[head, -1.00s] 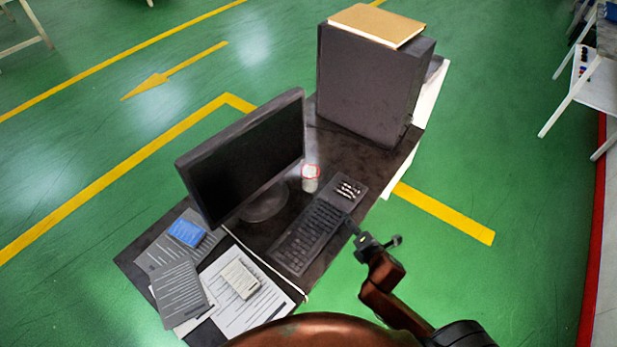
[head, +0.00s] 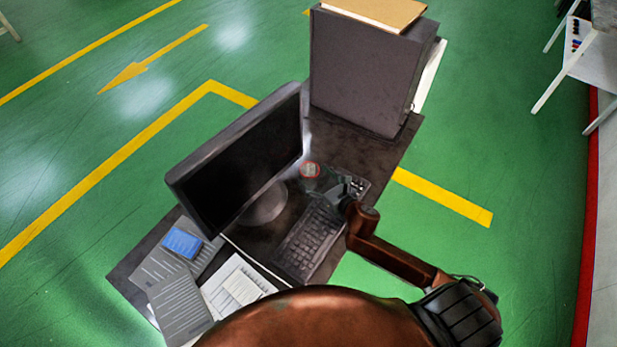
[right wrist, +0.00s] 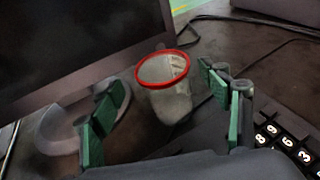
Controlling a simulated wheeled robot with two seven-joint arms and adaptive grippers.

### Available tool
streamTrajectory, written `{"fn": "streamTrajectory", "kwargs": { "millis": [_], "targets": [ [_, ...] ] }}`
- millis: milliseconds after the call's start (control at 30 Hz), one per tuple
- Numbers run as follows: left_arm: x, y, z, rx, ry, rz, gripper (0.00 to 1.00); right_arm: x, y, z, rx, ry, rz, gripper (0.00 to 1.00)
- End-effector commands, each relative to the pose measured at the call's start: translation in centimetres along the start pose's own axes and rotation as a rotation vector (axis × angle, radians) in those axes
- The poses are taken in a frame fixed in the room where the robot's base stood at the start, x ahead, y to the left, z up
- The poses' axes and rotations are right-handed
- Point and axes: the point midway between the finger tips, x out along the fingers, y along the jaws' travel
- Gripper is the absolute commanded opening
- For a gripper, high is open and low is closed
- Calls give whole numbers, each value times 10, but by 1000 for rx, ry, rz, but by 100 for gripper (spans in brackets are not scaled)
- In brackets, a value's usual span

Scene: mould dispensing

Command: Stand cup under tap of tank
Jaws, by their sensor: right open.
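The cup (head: 310,170) is small, pale and see-through with a red rim. It stands upright on the dark desk between the monitor and the keyboard. In the right wrist view the cup (right wrist: 168,98) stands just ahead, in line with the gap between the fingers. My right gripper (head: 328,186) is open over the desk, close to the cup; its green-padded fingers (right wrist: 163,92) show to the left and right of it. I cannot tell whether they touch it. No tank or tap shows. My left gripper is not in view.
A monitor (head: 240,155) stands left of the cup, its foot (right wrist: 62,130) close to the left finger. A keyboard (head: 308,243) lies on the near right. A large dark case (head: 365,75) stands behind. Papers (head: 180,300) and a blue item (head: 182,243) lie at the left.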

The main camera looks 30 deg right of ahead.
Motion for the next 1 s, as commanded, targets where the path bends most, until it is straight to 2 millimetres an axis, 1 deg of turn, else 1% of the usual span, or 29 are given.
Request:
{"fn": "streamTrajectory", "kwargs": {
  "millis": [33, 100, 200, 267, 333, 433, 533, 667, 900, 1000],
  "targets": [
    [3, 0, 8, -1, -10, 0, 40, 9, -2, 0, 3, -2, -1, 70],
    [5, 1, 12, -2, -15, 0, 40, 20, -4, -2, 4, -1, 0, 70],
    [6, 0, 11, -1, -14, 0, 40, 32, -4, -2, 4, 0, 0, 70],
    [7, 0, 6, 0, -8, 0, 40, 37, -3, -1, 2, -1, 1, 70],
    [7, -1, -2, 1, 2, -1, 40, 40, -3, -2, 2, 1, 1, 70],
    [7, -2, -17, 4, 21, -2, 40, 40, -3, -1, 2, 1, 2, 70],
    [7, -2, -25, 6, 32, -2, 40, 40, -3, -1, 2, 1, 2, 70],
    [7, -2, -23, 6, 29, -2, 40, 40, -3, -1, 2, 1, 2, 62],
    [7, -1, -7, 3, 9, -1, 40, 40, -3, -1, 2, 1, 1, 45],
    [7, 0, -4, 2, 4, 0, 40, 40, -3, -1, 2, 1, 1, 38]
  ]
}}
